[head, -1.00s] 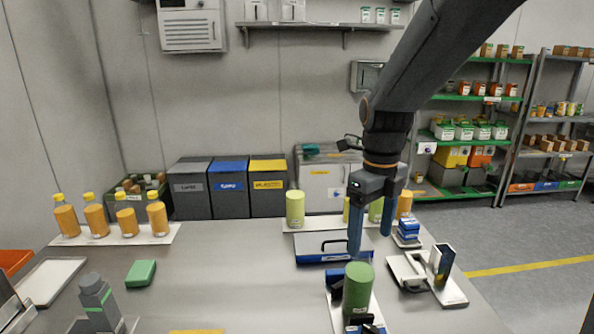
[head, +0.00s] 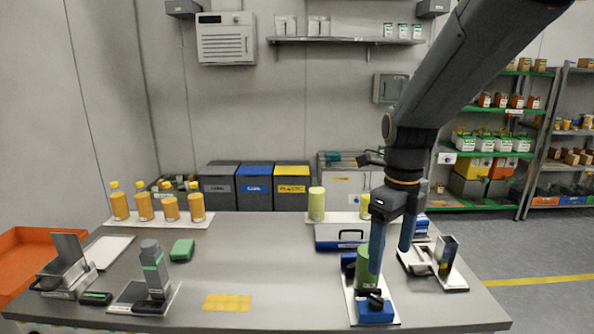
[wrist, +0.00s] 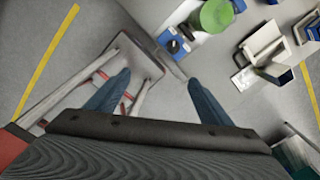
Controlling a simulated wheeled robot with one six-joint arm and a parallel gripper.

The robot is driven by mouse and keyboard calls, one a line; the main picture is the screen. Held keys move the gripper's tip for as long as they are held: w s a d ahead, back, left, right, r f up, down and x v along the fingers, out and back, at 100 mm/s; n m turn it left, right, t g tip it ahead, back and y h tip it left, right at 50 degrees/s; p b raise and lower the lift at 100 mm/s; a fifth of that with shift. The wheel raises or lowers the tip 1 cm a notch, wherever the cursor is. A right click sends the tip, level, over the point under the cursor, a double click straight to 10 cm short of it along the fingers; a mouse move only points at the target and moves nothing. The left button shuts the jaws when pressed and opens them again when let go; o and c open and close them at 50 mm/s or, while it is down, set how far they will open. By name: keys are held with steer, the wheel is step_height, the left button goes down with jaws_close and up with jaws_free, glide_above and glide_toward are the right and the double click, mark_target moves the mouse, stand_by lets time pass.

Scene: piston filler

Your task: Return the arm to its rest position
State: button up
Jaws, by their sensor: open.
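My gripper (head: 391,248) hangs from the arm at the right of the table in the head view, fingers pointing down and apart, with nothing between them. The green cylinder (head: 364,268) stands in a blue and white fixture (head: 376,312); one finger partly covers the cylinder in this view. In the wrist view, the two blue fingers (wrist: 152,92) are spread, and the green cylinder (wrist: 216,15) shows beyond them at the top. I cannot tell the exact gap between the fingers and the cylinder.
A blue case (head: 338,236) and a white device (head: 418,262) stand near the gripper. Orange bottles (head: 170,208) line the back left. The table's middle is clear.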

steer(key=s+f+n+b, duration=0.1)
steer(key=s+f+n, duration=0.3)
steer(key=n, duration=1)
steer(key=s+f+n+t, duration=0.1)
steer(key=s+f+n, duration=0.4)
steer(key=n, duration=0.9)
step_height(320, 180, down, 2)
steer(key=shift+d+f+b, duration=0.1)
steer(key=shift+d+b, duration=0.05)
steer(key=shift+b, duration=0.2)
